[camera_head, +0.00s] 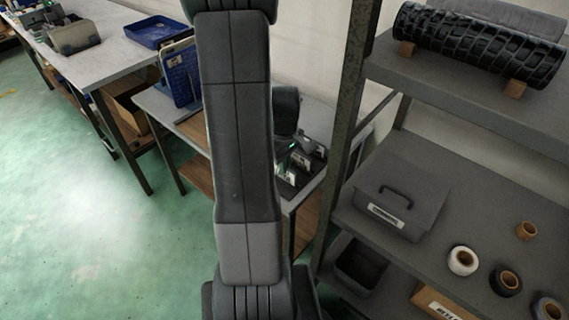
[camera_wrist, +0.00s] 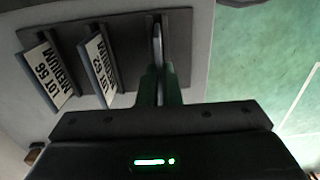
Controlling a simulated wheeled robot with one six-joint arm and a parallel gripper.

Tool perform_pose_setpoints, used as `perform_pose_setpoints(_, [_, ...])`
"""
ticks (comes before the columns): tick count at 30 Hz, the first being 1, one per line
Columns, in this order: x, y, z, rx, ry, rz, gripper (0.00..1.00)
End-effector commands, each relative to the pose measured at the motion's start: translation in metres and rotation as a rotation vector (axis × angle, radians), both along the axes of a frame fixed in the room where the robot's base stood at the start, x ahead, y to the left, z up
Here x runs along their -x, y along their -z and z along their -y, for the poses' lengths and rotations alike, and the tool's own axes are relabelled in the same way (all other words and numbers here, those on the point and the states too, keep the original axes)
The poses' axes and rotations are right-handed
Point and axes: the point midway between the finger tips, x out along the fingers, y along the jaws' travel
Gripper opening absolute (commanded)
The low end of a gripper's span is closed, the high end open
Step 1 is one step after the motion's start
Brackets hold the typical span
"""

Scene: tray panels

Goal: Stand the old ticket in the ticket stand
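The ticket stand (camera_wrist: 128,22) is a dark board with raised holders on a grey tabletop. Two white tickets with black "LOT" and "MEDIUM" lettering, one at left (camera_wrist: 45,75) and one nearer the middle (camera_wrist: 101,65), lean in its holders. My gripper (camera_wrist: 159,72) points at the stand's right holder, its green fingers close together on a thin, pale ticket (camera_wrist: 157,42) seen edge-on. This ticket lines up with the right holder; I cannot tell whether its edge is seated. In the head view, the stand and tickets (camera_head: 300,159) show small beside my arm, which hides part.
The small table (camera_head: 160,100) also bears a blue rack (camera_head: 180,75). A metal shelf (camera_head: 430,205) with a grey box (camera_head: 400,195) and several tape rolls stands close at right, its post (camera_head: 350,100) near the stand. Open green floor lies at left.

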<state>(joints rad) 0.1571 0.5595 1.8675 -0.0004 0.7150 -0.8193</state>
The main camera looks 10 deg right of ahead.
Motion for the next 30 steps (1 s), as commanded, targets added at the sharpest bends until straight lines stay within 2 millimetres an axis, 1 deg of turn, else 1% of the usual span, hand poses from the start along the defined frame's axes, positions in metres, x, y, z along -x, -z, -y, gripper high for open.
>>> perform_pose_setpoints(6, [0.0, 0.006, 0.0, 0.0, 0.0, 0.0, 0.0])
perform_pose_setpoints(12, [0.0, 0.006, 0.0, 0.0, 0.0, 0.0, 0.0])
perform_pose_setpoints(14, [0.0, 0.006, 0.0, 0.0, 0.0, 0.0, 0.12])
perform_pose_setpoints(15, [0.0, 0.006, 0.0, 0.0, 0.0, 0.0, 0.2])
perform_pose_setpoints(16, [0.0, 0.006, 0.0, 0.0, 0.0, 0.0, 0.26])
perform_pose_setpoints(17, [0.0, 0.006, 0.0, 0.0, 0.0, 0.0, 0.3])
perform_pose_setpoints(26, [0.0, 0.004, 0.0, 0.0, 0.0, 0.001, 0.3])
perform_pose_setpoints(30, [-0.001, -0.008, 0.0, 0.001, 0.0, 0.003, 0.3])
